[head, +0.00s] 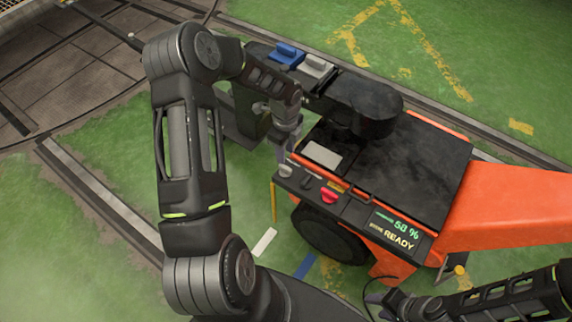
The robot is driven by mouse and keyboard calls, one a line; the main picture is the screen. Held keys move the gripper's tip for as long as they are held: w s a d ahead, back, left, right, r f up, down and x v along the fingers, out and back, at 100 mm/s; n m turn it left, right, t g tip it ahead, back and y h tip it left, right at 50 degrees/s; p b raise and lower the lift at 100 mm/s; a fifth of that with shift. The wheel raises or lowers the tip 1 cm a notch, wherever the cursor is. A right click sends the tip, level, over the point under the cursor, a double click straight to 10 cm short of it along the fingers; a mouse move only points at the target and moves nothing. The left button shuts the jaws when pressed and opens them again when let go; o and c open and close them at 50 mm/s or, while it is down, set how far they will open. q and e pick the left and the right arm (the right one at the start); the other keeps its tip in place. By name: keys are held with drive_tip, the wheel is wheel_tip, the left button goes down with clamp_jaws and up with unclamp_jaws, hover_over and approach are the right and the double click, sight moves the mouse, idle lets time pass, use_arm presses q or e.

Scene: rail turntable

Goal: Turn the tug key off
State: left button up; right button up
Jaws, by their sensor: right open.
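The orange and black tug (420,160) stands on the green floor. Its control panel has a pale grey knob (285,170), a small dark knob (307,182) and a red knob (329,195). I cannot tell for sure which one is the key. The panel's display (398,230) is lit and reads 58 % and READY. My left gripper (288,150) hangs pointing down just above the grey knob; its fingers are too small and dark to tell whether they are open or touch it. My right gripper (388,302) is open at the bottom, below the tug's front corner.
A blue block (287,54) and a grey block (316,66) sit on a dark surface behind my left forearm. Rails (105,205) cross the floor at left. The green floor at lower left is clear.

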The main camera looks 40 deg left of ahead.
sight(285, 167)
use_arm(q)
wheel_tip(285, 167, down, 8)
drive_tip(key=shift+r+b, duration=0.2)
drive_tip(key=shift+b, duration=0.4)
drive_tip(key=shift+c, duration=0.3)
clamp_jaws()
